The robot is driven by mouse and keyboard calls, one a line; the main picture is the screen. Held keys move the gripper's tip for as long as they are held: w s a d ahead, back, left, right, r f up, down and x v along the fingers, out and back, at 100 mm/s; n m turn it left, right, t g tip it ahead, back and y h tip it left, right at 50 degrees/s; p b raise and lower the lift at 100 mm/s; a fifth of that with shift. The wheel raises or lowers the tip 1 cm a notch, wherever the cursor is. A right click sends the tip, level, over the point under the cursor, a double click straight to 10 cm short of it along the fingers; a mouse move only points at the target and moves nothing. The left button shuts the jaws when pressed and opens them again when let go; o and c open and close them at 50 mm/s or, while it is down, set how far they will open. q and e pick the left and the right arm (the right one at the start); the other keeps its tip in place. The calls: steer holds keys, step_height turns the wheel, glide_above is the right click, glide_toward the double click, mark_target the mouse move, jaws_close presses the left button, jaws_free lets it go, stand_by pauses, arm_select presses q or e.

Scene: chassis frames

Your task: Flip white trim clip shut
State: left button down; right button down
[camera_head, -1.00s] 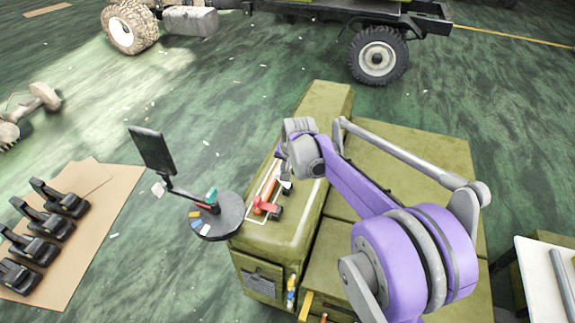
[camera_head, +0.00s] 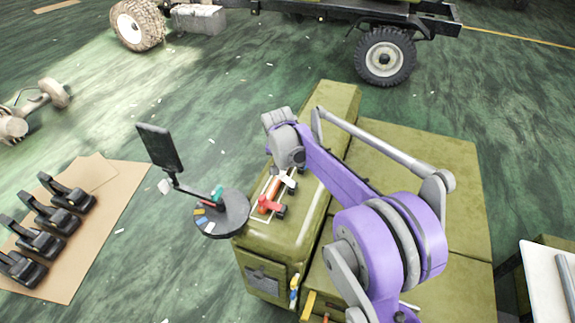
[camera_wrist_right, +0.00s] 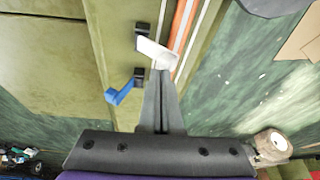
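The white trim clip (camera_wrist_right: 157,49) shows in the right wrist view as a pale flap on a dark hinge block, lying partly over an orange rod (camera_wrist_right: 181,22). In the head view the white clip (camera_head: 288,179) is on the green box, just below the end of my right arm. My right gripper (camera_wrist_right: 164,73) has its fingers together with nothing between them. The fingertips are at the lower edge of the white flap; whether they touch it I cannot tell. In the head view the fingers are hidden behind the wrist. My left gripper is out of view.
A blue clip (camera_wrist_right: 124,93) stands raised beside my right fingers. A round dark stand with a screen (camera_head: 160,148) is close on the left.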

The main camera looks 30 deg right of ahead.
steer(key=shift+w+a+f+g+h, duration=0.25)
steer(key=shift+w+a+g+h, duration=0.15)
steer(key=shift+w+a+g, duration=0.1)
steer(key=shift+w+a+f+g+h, duration=0.25)
steer(key=shift+w+a+g+h, duration=0.15)
steer(key=shift+w+g, duration=0.1)
steer(key=shift+w+a+f+n+g+h, duration=0.4)
steer(key=shift+w+a+f+g+h, duration=0.2)
steer(key=shift+w+f+g+h, duration=0.3)
steer(key=shift+w+a+f, duration=0.15)
steer(key=shift+a+f, duration=0.1)
steer(key=shift+f, duration=0.1)
steer(key=shift+d, duration=0.1)
